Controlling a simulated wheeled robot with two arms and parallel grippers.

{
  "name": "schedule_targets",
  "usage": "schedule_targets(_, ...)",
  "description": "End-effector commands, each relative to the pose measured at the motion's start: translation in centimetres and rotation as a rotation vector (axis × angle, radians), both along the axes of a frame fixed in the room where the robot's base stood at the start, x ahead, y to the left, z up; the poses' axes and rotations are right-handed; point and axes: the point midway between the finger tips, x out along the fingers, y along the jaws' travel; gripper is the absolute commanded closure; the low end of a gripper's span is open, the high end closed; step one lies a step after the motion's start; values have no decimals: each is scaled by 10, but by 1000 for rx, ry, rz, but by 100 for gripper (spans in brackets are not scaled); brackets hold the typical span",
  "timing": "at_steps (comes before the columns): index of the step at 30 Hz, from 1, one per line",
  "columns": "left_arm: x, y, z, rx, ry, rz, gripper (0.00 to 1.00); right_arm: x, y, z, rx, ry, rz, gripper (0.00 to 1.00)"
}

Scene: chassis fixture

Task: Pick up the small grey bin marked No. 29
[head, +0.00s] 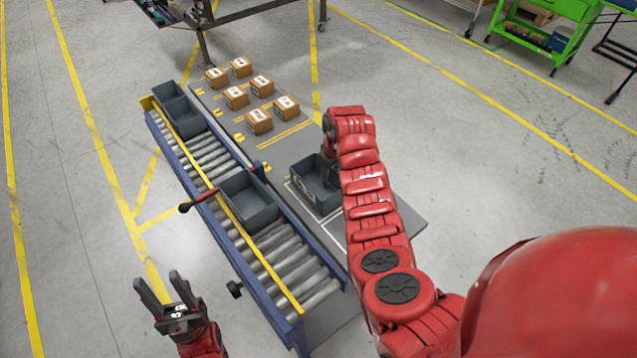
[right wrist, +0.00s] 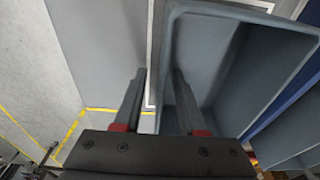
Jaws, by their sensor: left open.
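A small grey open-topped bin (head: 308,190) sits on the grey table, partly hidden by my right arm. It also shows in the right wrist view (right wrist: 215,60). No number can be read on it. In that view my right gripper (right wrist: 159,72) straddles a bin side wall, one finger outside and one inside, with gaps visible beside the wall. In the head view its fingers are hidden by my arm. My left gripper (head: 159,279) is open and empty, left of the conveyor and away from the bins.
Another grey bin (head: 262,208) rests on the roller conveyor (head: 290,262), with more grey bins (head: 185,122) at its far end. Several labelled cardboard boxes (head: 236,98) stand on the far part of the table (head: 290,147).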

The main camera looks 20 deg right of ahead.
Motion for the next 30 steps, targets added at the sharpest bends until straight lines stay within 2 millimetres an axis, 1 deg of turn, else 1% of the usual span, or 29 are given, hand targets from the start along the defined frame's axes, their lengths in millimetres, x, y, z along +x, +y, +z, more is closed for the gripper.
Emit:
schedule_targets(6, 0, 0, 0, 0, 0, 0, 50, 0, 0, -1, 0, 0, 0, 60)
schedule_targets(8, 0, 0, 0, 0, 0, 0, 50, 0, 0, -1, 0, 0, 0, 71)
schedule_targets(12, 0, 0, 0, 0, 0, 0, 50, 0, 0, -1, 0, 0, 0, 96)
schedule_targets(13, 0, 0, 0, 0, 0, 0, 50, 0, 0, -1, 0, 0, 0, 100)
schedule_targets(30, 0, 0, 0, 0, 0, 0, 50, 0, 0, -1, 0, 0, 0, 100)
